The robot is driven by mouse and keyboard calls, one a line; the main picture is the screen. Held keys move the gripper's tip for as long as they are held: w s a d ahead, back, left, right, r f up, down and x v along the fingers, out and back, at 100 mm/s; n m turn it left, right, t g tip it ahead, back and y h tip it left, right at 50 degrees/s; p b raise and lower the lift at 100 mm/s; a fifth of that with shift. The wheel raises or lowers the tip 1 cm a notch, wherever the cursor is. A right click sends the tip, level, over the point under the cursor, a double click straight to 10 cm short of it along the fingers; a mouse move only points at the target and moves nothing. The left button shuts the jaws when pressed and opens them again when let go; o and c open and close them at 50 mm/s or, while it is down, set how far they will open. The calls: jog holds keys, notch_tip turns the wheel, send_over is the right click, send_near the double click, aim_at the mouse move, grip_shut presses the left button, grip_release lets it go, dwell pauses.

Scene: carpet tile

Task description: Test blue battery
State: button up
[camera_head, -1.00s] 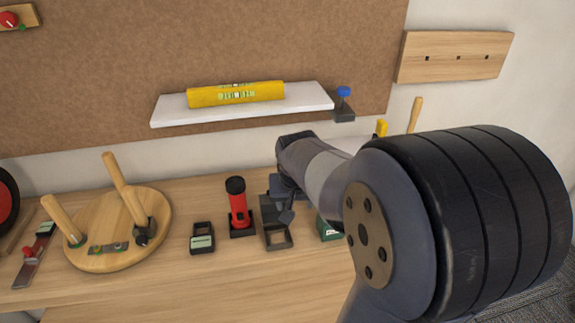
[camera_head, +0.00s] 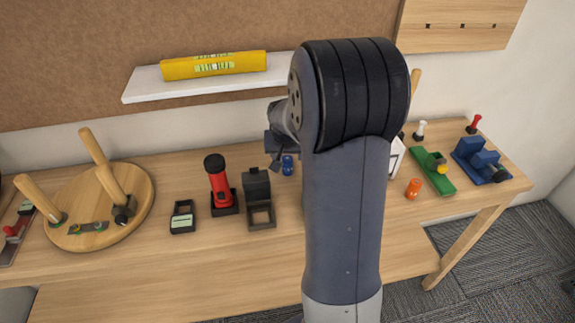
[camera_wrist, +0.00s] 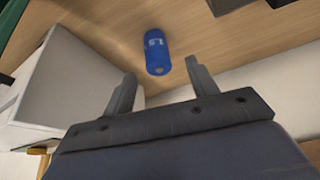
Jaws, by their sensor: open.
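The blue battery (camera_head: 288,165) stands on the wooden table, right of a black holder. In the wrist view the battery (camera_wrist: 157,52), marked 1.5, shows just beyond and between my fingertips. My gripper (camera_wrist: 160,72) is open and empty, with one finger on each side of the battery's line and apart from it. In the head view my gripper (camera_head: 274,152) is small and partly hidden behind my arm, just left of the battery. A small black device with a pale display (camera_head: 182,217), possibly a tester, lies further left.
A red flashlight (camera_head: 219,182) stands in a black base beside the black holder (camera_head: 259,214). A white box (camera_wrist: 62,75) stands close left in the wrist view. My arm hides the table's middle.

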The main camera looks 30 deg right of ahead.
aim_at(288, 159)
jog(key=shift+x, duration=2.15)
jog(key=shift+c, duration=0.3)
jog(key=c, duration=1.1)
